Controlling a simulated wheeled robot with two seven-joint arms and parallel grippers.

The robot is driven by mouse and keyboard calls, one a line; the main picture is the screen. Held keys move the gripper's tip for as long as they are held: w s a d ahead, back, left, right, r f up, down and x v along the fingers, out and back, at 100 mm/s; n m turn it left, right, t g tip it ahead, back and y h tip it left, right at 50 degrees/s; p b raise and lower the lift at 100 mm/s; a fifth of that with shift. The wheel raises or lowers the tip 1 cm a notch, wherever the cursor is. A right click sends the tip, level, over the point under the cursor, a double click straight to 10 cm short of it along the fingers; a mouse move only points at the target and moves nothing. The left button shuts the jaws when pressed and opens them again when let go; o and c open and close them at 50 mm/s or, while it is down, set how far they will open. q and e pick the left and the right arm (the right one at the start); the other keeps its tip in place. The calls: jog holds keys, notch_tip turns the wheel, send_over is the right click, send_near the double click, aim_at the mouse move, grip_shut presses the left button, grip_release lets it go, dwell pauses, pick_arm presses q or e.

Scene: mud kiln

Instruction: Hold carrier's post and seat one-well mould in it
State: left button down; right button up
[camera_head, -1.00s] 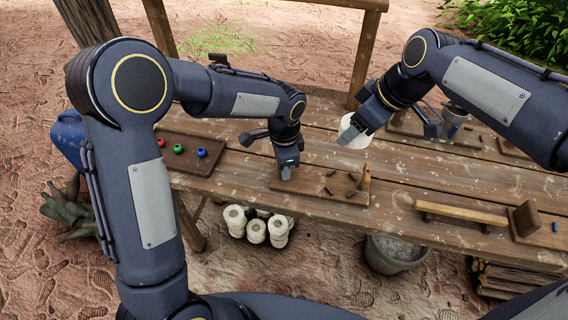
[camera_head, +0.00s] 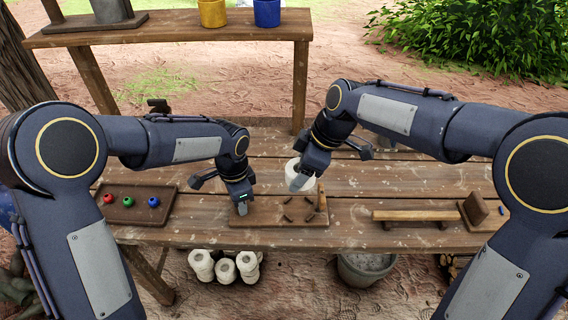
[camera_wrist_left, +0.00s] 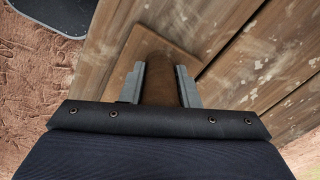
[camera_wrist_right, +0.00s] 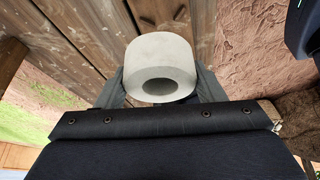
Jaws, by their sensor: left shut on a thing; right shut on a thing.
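The carrier (camera_head: 275,212) is a flat brown board with small pegs and a lighter upright piece near its right end, lying at the bench's front edge. My left gripper (camera_head: 241,207) is shut on the carrier's post (camera_wrist_left: 159,84), a brown round post at the board's left end. My right gripper (camera_head: 300,185) is shut on the one-well mould (camera_wrist_right: 160,68), a pale round block with one dark well. In the head view the mould (camera_head: 297,172) hangs above and behind the carrier's right part, apart from it. The gripper partly hides it there.
A tray with red, green and blue balls (camera_head: 131,201) is at the left of the bench. A wooden rail (camera_head: 428,214) and a board with an upright block (camera_head: 475,210) are at the right. White rolls (camera_head: 225,268) and a bucket (camera_head: 365,268) stand below.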

aim_at(292, 210)
notch_tip(292, 210, down, 6)
jog(key=n+g, duration=0.1)
jog(key=n, duration=0.1)
jog(key=shift+s+r+n, duration=0.1)
jog(key=shift+s+n, duration=0.05)
jog(key=shift+n, duration=0.25)
jog(key=shift+f, duration=2.05)
jog(key=shift+f, duration=0.75)
jog(key=o, duration=1.2)
jog(key=shift+d, duration=0.1)
jog(key=shift+r, duration=2.5)
